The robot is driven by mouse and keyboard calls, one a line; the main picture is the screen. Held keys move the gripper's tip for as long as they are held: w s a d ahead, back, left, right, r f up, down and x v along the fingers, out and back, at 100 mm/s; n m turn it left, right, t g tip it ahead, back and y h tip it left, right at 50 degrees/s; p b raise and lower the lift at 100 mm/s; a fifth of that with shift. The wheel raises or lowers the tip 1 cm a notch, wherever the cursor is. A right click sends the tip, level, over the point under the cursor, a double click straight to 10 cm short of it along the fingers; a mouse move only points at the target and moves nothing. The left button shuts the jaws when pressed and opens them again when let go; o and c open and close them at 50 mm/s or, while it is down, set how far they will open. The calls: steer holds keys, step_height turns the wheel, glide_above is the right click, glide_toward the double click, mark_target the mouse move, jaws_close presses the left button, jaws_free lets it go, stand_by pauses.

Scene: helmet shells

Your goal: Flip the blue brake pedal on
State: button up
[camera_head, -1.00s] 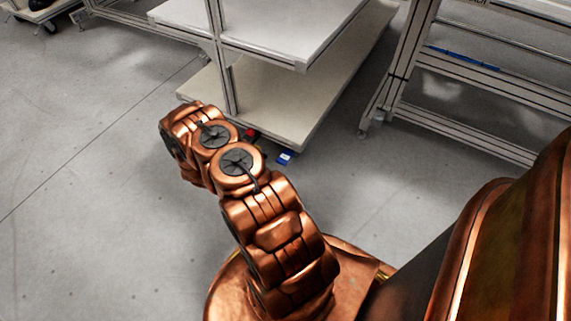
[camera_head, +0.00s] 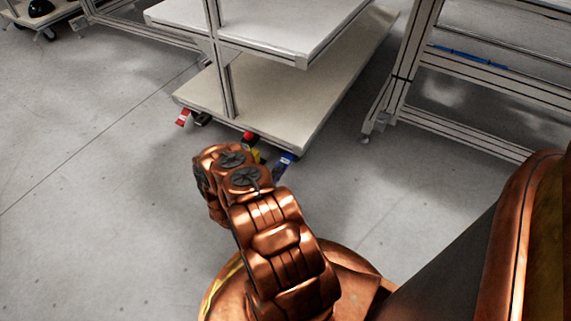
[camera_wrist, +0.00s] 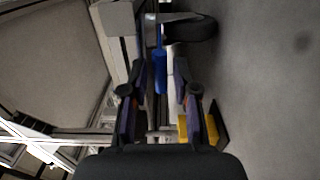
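The blue brake pedal (camera_head: 284,166) sits low at the near corner of a white shelf cart, close to the floor. In the wrist view the blue pedal (camera_wrist: 160,72) shows as a narrow upright strip between my two fingers, beside a dark caster wheel (camera_wrist: 195,29). My gripper (camera_wrist: 163,80) is open, with a finger on each side of the pedal in the picture; I cannot tell whether they touch it. In the head view the gripper's fingers are hidden behind my arm.
The white shelf cart (camera_head: 262,104) stands ahead. A red pedal (camera_head: 183,117) is at its left corner. A red knob (camera_head: 248,136) and a yellow part (camera_head: 256,156) are near the blue pedal; yellow also shows in the wrist view (camera_wrist: 212,130). Open floor lies left.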

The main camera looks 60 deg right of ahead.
mark_target(286, 162)
steer(key=shift+w+d+b, duration=0.1)
steer(key=shift+d+b, duration=0.9)
steer(key=shift+d, duration=1.65)
jaws_close()
